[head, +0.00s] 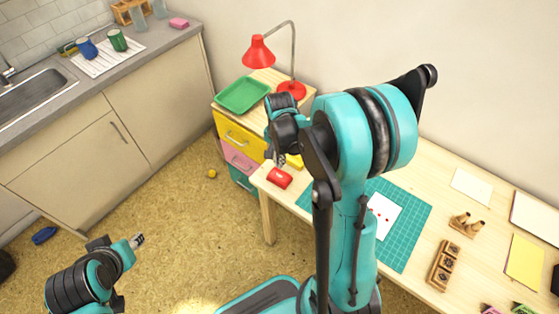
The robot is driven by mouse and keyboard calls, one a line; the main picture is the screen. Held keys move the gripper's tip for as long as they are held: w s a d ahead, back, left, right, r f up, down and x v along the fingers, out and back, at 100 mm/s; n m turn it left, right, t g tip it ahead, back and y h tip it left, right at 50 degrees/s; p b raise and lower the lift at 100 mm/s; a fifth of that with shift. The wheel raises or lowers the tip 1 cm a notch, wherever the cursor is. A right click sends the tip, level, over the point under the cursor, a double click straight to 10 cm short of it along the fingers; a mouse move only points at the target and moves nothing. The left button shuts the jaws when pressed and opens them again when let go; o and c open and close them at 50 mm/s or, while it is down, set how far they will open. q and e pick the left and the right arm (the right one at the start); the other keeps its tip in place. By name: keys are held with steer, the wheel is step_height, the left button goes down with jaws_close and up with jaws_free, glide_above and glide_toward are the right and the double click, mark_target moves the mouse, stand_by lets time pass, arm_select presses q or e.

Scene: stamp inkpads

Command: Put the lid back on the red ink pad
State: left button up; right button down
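A small red box-shaped thing (279,178) lies near the left end of the wooden table. It looks like the red ink pad or its lid; I cannot tell which, nor whether there are two pieces. My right gripper (279,160) points down just behind it, at its upper edge in the picture. Its fingers are small and partly hidden by my arm, so I cannot tell its opening or whether it touches the red thing. My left gripper (138,241) is over the floor at lower left, away from the table. Its fingers are too small to judge.
A yellow thing (294,161) sits beside my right gripper, partly hidden by my arm. The table also holds a green cutting mat (408,238), white paper (383,214), a wooden stamp holder (444,266) and yellow paper (524,262). A red lamp (258,52) stands behind left.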

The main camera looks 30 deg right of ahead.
mark_target(280, 176)
steer(key=shift+f, duration=0.2)
steer(key=shift+f+b, duration=2.65)
steer(key=shift+f, duration=0.35)
steer(key=shift+r, duration=0.1)
steer(key=shift+r+p, duration=2.7)
steer(key=shift+r, duration=0.75)
steer(key=s+a+r+n+t, duration=0.7)
steer(key=s+a+r+n, duration=0.3)
steer(key=s+r+n, duration=0.1)
step_height(280, 176, up, 2)
steer(key=shift+a+n, duration=0.3)
steer(key=shift+n, duration=0.6)
